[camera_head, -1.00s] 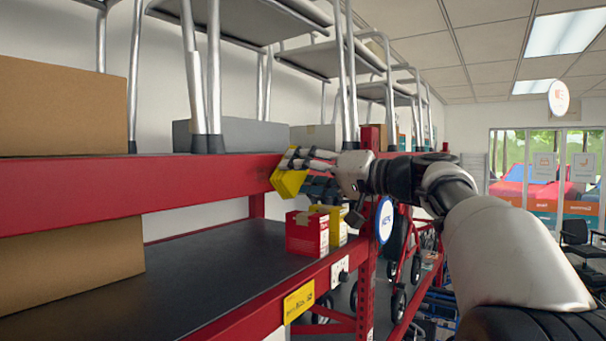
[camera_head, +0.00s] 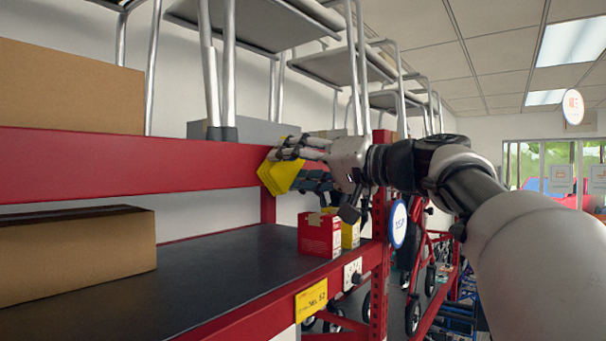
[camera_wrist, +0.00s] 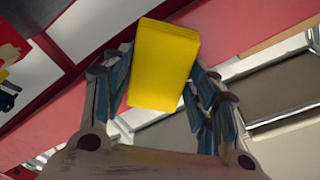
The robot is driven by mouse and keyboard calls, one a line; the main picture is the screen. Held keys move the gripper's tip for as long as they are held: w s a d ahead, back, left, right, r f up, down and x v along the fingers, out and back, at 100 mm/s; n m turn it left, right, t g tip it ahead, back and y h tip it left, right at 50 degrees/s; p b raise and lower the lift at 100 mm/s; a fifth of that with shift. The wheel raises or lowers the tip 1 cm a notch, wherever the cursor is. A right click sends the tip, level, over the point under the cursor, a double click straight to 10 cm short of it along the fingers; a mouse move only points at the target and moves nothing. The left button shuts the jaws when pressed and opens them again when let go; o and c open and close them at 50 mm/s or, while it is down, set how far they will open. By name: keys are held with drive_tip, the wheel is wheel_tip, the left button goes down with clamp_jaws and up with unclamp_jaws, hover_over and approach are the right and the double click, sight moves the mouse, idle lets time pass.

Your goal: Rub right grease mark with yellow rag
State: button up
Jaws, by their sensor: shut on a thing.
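The yellow rag (camera_head: 280,176) is a folded, block-like yellow piece held in my gripper (camera_head: 290,165). My gripper is shut on it, with the fingers pointing left in the head view. In the wrist view the rag (camera_wrist: 163,65) sits between the two fingers of my gripper (camera_wrist: 158,82), in front of the red shelf beam (camera_wrist: 235,28). In the head view the rag overlaps the red upper beam (camera_head: 120,166); I cannot tell whether it touches it. No grease mark can be made out in either view; the rag and gripper may hide it.
A red box (camera_head: 320,234) and a yellow box (camera_head: 350,233) stand on the black lower shelf (camera_head: 235,262) below my gripper. Cardboard boxes (camera_head: 75,255) are at the left. Metal-legged seats (camera_head: 240,28) stand on the upper shelf. A red post (camera_head: 380,265) rises under my wrist.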

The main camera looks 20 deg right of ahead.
drive_tip(key=shift+s+a+b, duration=0.65)
drive_tip(key=shift+s+a, duration=0.1)
drive_tip(key=shift+a, duration=0.3)
drive_tip(key=shift+s+a+b, duration=0.6)
drive_tip(key=shift+s+a, duration=0.15)
drive_tip(key=shift+a, duration=0.3)
drive_tip(key=shift+b+v, duration=0.9)
drive_tip(key=shift+v, duration=2.1)
drive_tip(key=shift+d, duration=0.1)
drive_tip(key=shift+b+v, duration=0.4)
drive_tip(key=shift+v, duration=1.05)
